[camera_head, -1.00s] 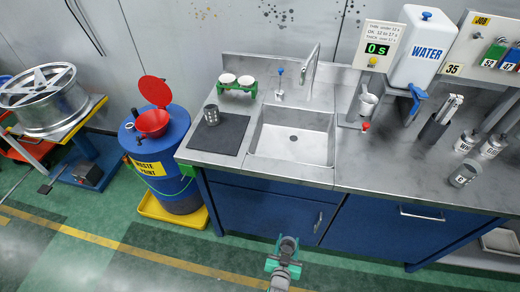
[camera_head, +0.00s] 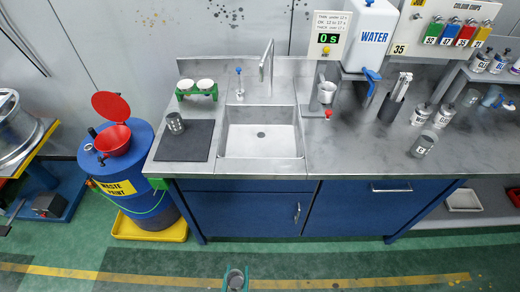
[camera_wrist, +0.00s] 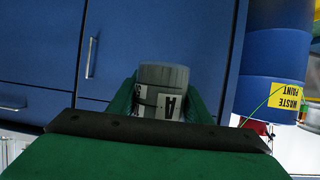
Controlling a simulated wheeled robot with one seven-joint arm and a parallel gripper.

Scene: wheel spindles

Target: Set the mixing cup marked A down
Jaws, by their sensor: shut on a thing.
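The grey mixing cup marked A (camera_wrist: 160,88) is between the green fingers of my gripper (camera_wrist: 160,105) in the wrist view, its letter upside down there. In the head view my gripper (camera_head: 236,283) is at the bottom edge, over the floor in front of the blue cabinet, with the cup (camera_head: 236,279) showing between its fingers. The cup is apart from the steel worktop (camera_head: 330,160). Most of my arm is out of view.
The worktop holds a dark mat with a metal cup (camera_head: 175,123), a sink (camera_head: 262,133), and cup E (camera_head: 422,145) at the right. The worktop's middle right is mostly clear. A blue waste paint drum (camera_head: 125,180) stands left of the cabinet.

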